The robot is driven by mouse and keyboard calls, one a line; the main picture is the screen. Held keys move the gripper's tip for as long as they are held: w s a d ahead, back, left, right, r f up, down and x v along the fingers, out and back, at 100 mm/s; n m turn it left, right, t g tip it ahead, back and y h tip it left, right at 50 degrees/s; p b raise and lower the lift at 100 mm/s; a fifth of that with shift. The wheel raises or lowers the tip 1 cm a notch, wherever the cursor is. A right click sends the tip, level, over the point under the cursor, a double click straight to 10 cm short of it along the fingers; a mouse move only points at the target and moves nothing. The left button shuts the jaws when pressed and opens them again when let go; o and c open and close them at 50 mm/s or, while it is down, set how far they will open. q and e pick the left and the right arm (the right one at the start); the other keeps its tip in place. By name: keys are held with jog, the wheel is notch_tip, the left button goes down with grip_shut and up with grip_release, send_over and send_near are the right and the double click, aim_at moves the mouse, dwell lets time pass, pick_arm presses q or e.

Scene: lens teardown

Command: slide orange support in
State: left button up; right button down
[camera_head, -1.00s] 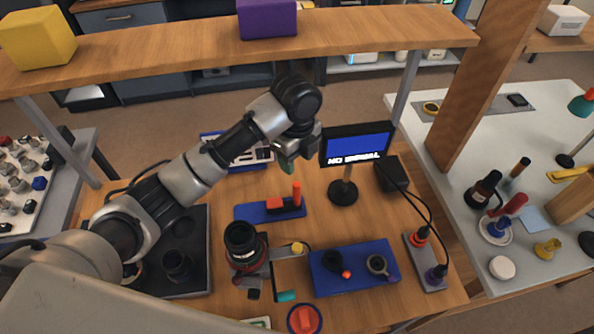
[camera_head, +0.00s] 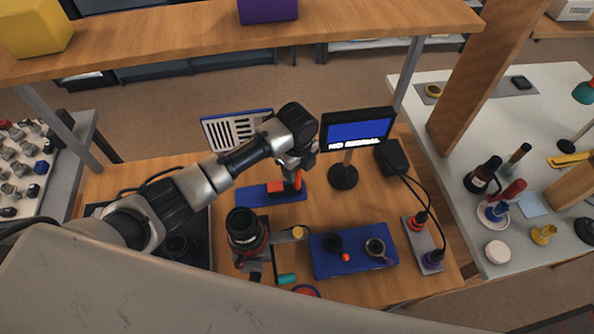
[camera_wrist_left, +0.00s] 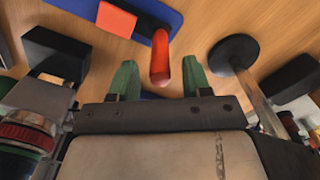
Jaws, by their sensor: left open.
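The orange support is on a blue plate (camera_head: 250,196) near the middle of the table. It shows as a low orange block (camera_head: 275,187) beside an upright orange-red rod (camera_head: 298,182). In the left wrist view the block (camera_wrist_left: 115,21) and the rod (camera_wrist_left: 160,58) are at the top, with a black piece between them. My left gripper (camera_wrist_left: 160,78) is open. Its two green fingers stand on either side of the rod in that view, with gaps on both sides. Exact depth is hard to tell. My right gripper is out of view.
A small screen (camera_head: 357,128) on a round black base (camera_head: 343,177) stands close to the right. A black lens (camera_head: 242,224) on a holder stands in front. A blue tray (camera_head: 325,265) with small parts lies front right. A wooden shelf (camera_head: 170,42) crosses behind.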

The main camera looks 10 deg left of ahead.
aim_at(297, 175)
pick_arm(q)
jog(key=shift+f, duration=1.6)
grip_shut()
